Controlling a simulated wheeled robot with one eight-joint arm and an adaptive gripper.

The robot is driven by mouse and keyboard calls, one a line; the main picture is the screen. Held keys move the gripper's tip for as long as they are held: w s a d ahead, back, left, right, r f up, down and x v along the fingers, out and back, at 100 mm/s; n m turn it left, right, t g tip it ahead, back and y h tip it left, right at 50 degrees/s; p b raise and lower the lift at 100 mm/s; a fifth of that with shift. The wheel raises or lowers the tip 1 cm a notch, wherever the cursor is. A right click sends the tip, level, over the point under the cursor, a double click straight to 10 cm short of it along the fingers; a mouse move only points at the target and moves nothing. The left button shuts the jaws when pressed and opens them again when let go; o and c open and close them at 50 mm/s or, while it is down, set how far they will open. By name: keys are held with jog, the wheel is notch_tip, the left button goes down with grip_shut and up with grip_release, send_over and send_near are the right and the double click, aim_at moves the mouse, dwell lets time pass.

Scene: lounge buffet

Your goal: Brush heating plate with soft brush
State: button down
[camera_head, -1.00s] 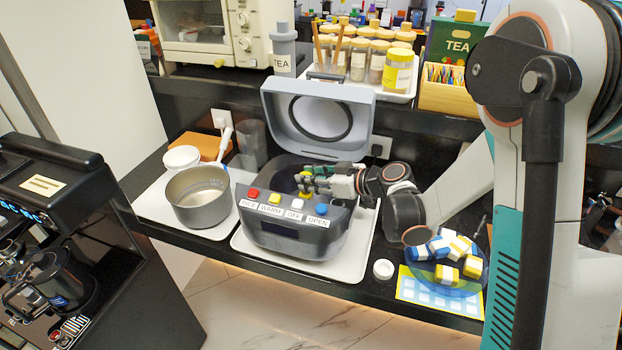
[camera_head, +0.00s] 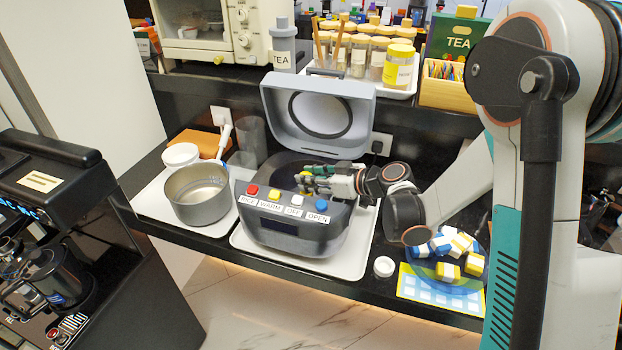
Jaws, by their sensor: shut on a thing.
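The rice cooker (camera_head: 297,232) stands on a white tray with its lid (camera_head: 320,112) raised. Its front carries red, yellow, white and blue buttons above labels such as WARM, OFF and OPEN. My gripper (camera_head: 308,180) reaches in from the right, over the front part of the cooker's open top. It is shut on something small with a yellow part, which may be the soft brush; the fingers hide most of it. The heating plate inside the cooker is hidden by the front wall and my gripper.
A small white cap (camera_head: 384,266) and a blue dish of blocks (camera_head: 455,262) lie to the right.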

jog(key=shift+w+d+r, duration=0.1)
jog(key=shift+w+d, duration=0.15)
jog(key=shift+w, duration=0.45)
jog(key=shift+w+d, duration=0.25)
jog(key=shift+w, duration=0.4)
jog(key=shift+s+a+b, duration=0.15)
jog(key=shift+s+a, duration=0.15)
jog(key=shift+s, duration=0.6)
jog(key=shift+s+a+b, duration=0.2)
jog(key=shift+s+a, duration=0.15)
jog(key=shift+s, duration=0.5)
jog(key=shift+s+a+b, duration=0.15)
jog(key=shift+s+a, duration=0.15)
jog(key=shift+s, duration=0.6)
jog(key=shift+w+d, duration=0.35)
jog(key=shift+w, duration=0.55)
jog(key=shift+w+d, duration=0.3)
jog(key=shift+w, duration=0.65)
jog(key=shift+w+d, duration=0.35)
jog(key=shift+w, duration=0.55)
jog(key=shift+s+a+b, duration=0.2)
jog(key=shift+s+a, duration=0.15)
jog(key=shift+s, duration=0.55)
jog(key=shift+s+a+b, duration=0.15)
jog(key=shift+s+a, duration=0.15)
jog(key=shift+s, duration=0.6)
jog(key=shift+s+a+b, duration=0.2)
jog(key=shift+s+a, duration=0.15)
jog(key=shift+s, duration=0.55)
